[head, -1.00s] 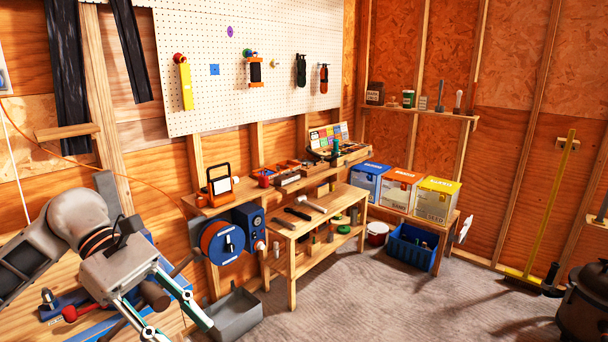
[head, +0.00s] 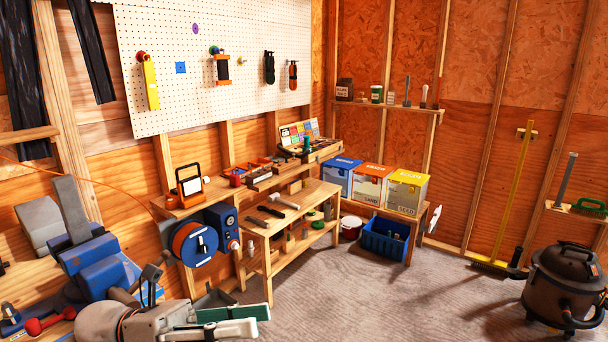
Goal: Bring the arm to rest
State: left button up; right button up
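My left gripper (head: 246,321) is at the bottom left of the head view, with its grey wrist and body low in front of the workbench. Its two fingers, one with a green pad, point right and look apart with nothing between them, seen at a slant. The rest of the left arm is cut off by the lower edge. My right gripper is not in view.
A blue vise (head: 95,268) stands on the bench behind my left gripper, with a red-handled tool (head: 48,322) nearby. A blue cable reel (head: 193,245) and a wooden workbench (head: 262,228) lie beyond. A shop vacuum (head: 562,285) stands right. The middle floor is clear.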

pick_arm(q)
jog(key=w+a+f+n+t+y, duration=0.3)
jog(key=a+f+n+t+y, duration=0.4)
jog(key=f+n, duration=0.65)
jog(key=w+a+f+n+t+y, duration=0.35)
jog(key=a+f+n+t, duration=0.5)
jog(key=n, duration=0.85)
jog(key=s+a+f+n+g+y, duration=0.2)
jog(key=s+a+f+n+y, duration=0.2)
jog(key=s+f, duration=0.5)
jog(key=s+a+f+n+g+y, duration=0.3)
jog(key=s+a+f+n+y, duration=0.15)
jog(key=f, duration=0.85)
jog(key=d+n+t+h, duration=0.1)
jog(key=d+n, duration=0.4)
jog(key=d, duration=0.7)
jog(key=shift+d+r+n, duration=0.25)
jog(key=shift+r+n, duration=0.05)
jog(key=shift+r, duration=0.15)
